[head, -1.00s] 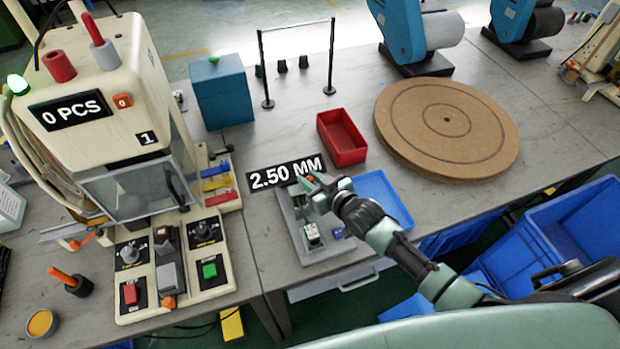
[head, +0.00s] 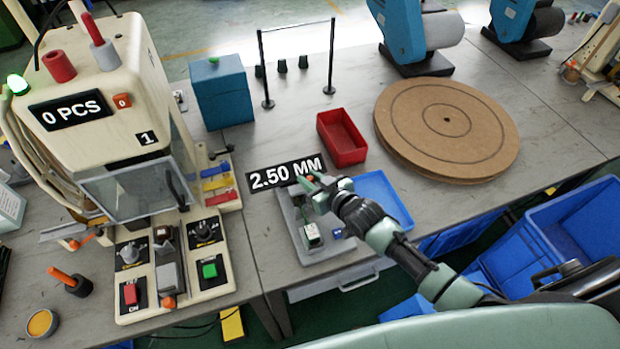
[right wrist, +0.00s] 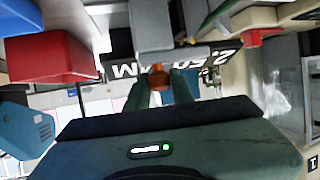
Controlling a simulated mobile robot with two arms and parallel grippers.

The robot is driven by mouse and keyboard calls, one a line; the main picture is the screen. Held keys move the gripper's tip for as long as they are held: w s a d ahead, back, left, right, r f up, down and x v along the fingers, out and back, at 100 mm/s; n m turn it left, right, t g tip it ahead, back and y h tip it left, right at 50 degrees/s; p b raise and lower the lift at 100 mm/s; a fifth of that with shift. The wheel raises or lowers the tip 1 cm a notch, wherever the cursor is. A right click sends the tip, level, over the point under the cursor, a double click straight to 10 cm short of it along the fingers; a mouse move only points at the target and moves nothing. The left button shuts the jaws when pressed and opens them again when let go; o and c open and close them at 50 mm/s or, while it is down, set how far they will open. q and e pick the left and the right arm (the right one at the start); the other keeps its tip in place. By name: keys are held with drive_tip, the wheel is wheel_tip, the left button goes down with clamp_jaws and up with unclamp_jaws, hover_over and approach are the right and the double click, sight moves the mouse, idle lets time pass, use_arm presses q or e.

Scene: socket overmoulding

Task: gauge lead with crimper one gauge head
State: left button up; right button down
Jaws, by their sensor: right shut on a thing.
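The gauge stands on a grey base plate (head: 325,250), with a black display reading 2.50 MM (head: 270,177) behind it. A small white and green block (head: 312,234) sits on the plate. My right gripper (head: 318,184) is at the top of the gauge, shut on a small orange knob (right wrist: 158,82). The fingers and a grey gauge part hide much of the knob. The display shows upside down in the right wrist view. Crimper one (head: 130,90), marked 1 and 0 PCS, stands to the left. I cannot make out a lead. My left gripper is not in view.
A red bin (head: 341,138) and a blue tray (head: 385,197) stand close to the gauge. A round brown board (head: 447,120) lies to the right. A teal box (head: 222,92) stands behind. Blue crates (head: 570,235) are at the right, beyond the table edge.

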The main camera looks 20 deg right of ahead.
drive_tip(key=d, duration=0.4)
drive_tip(key=shift+w+d, duration=0.1)
drive_tip(key=shift+d, duration=0.25)
drive_tip(key=c, duration=1.3)
unclamp_jaws()
drive_tip(key=shift+o, duration=0.5)
drive_tip(key=shift+d, duration=0.1)
drive_tip(key=shift+s, duration=0.35)
drive_tip(key=b+v, duration=0.1)
drive_tip(key=v, duration=0.6)
